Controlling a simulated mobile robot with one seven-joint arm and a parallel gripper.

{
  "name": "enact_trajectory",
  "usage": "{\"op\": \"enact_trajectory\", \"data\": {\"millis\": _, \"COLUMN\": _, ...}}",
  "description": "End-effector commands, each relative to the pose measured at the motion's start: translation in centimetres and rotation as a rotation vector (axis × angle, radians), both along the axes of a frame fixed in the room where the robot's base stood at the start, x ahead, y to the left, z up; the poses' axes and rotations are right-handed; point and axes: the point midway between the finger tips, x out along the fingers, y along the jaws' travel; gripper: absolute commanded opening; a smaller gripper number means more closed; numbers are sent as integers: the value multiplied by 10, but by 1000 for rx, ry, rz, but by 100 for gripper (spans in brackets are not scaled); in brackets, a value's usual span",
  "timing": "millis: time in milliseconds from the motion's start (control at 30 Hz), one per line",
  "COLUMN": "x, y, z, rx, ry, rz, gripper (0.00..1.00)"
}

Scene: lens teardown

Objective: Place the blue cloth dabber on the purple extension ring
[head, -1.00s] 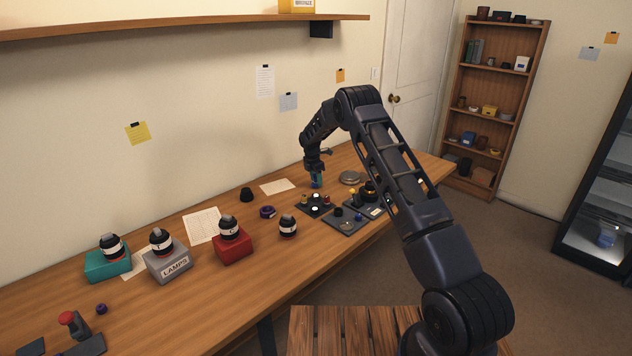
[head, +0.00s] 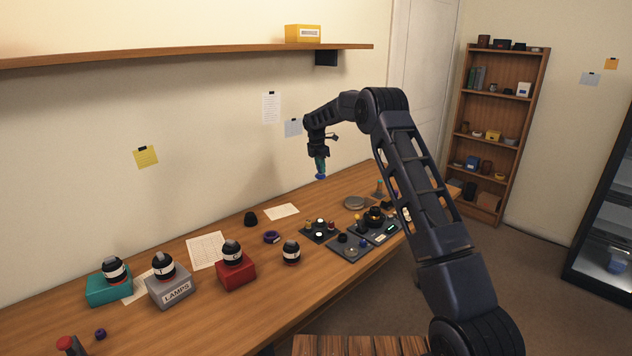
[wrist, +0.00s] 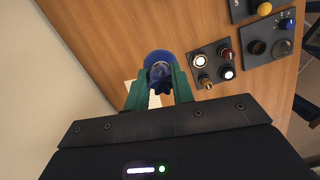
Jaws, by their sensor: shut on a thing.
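My gripper (head: 321,163) has teal fingers and is shut on the blue cloth dabber (head: 320,177). It holds the dabber in the air above the table, with its blue rounded end pointing down. The wrist view shows the dabber (wrist: 157,60) between the two fingers (wrist: 158,88). The purple extension ring (head: 271,237) lies on the table, lower and to the left of my gripper in the head view. Nothing is seen on top of it. The wrist view does not show the ring.
A black cap (head: 251,219) stands beside the ring, and a striped lens (head: 291,252) stands to its right. A red box (head: 236,276) with a lens on it is to the left. Dark control panels (head: 347,246) lie right of the ring. A shelf (head: 190,54) runs along the wall.

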Motion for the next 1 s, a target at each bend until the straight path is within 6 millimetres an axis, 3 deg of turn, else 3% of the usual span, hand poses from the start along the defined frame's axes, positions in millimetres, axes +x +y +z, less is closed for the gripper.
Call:
{"op": "enact_trajectory", "data": {"millis": 133, "x": -13, "y": 17, "z": 8, "rx": 1, "ry": 1, "rz": 13, "gripper": 0}}
{"op": "enact_trajectory", "data": {"millis": 267, "x": -41, "y": 50, "z": 13, "rx": 2, "ry": 2, "rz": 40, "gripper": 0}}
{"op": "enact_trajectory", "data": {"millis": 633, "x": -159, "y": 154, "z": 28, "rx": 3, "ry": 3, "rz": 140, "gripper": 0}}
{"op": "enact_trajectory", "data": {"millis": 800, "x": -201, "y": 182, "z": 31, "rx": -1, "ry": 1, "rz": 174, "gripper": 0}}
{"op": "enact_trajectory", "data": {"millis": 1000, "x": -225, "y": 196, "z": 36, "rx": -1, "ry": 0, "rz": 192, "gripper": 0}}
